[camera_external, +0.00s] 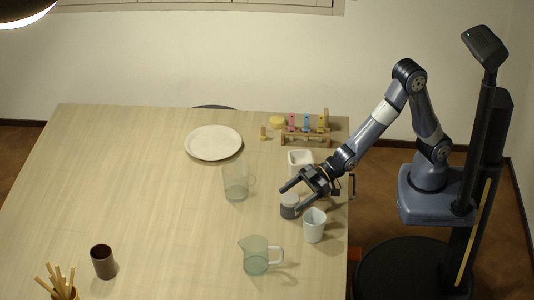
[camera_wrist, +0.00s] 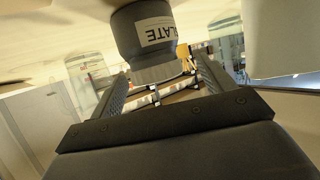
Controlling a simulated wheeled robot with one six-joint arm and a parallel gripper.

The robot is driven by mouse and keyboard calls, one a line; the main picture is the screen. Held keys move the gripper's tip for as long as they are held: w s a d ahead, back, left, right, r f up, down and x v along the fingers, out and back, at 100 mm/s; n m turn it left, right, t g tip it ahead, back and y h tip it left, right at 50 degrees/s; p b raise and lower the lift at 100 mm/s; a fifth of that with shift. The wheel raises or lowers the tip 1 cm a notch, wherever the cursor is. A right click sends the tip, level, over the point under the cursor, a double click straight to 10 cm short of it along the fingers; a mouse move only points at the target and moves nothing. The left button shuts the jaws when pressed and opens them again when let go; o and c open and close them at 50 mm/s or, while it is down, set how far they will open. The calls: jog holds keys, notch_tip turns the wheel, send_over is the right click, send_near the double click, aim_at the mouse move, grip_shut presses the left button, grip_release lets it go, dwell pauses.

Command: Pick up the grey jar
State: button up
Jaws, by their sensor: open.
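The grey jar (camera_external: 289,212) stands on the table under my gripper, and its upper part is partly covered by the fingers. In the wrist view the dark grey jar (camera_wrist: 128,38) shows a white label reading "LATE", the rest of the word turned out of sight. My gripper (camera_external: 290,200) is open, with its fingers reaching down and left at the jar. In the wrist view the gripper (camera_wrist: 158,82) has one finger to each side of the jar's near end. I cannot tell whether either finger touches it.
A white cup (camera_external: 314,227) stands close at the jar's right, and a white square container (camera_external: 298,157) stands behind. A plate (camera_external: 213,143) and rack (camera_external: 305,138) are farther back. The table's left-middle is clear.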

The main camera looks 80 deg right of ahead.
aim_at(291, 198)
jog(key=shift+p+x, duration=0.35)
jog(key=shift+x, duration=1.35)
jog(key=shift+w+d, duration=0.1)
jog(key=shift+d, duration=0.05)
jog(key=shift+c, duration=0.6)
jog(key=c, duration=1.1)
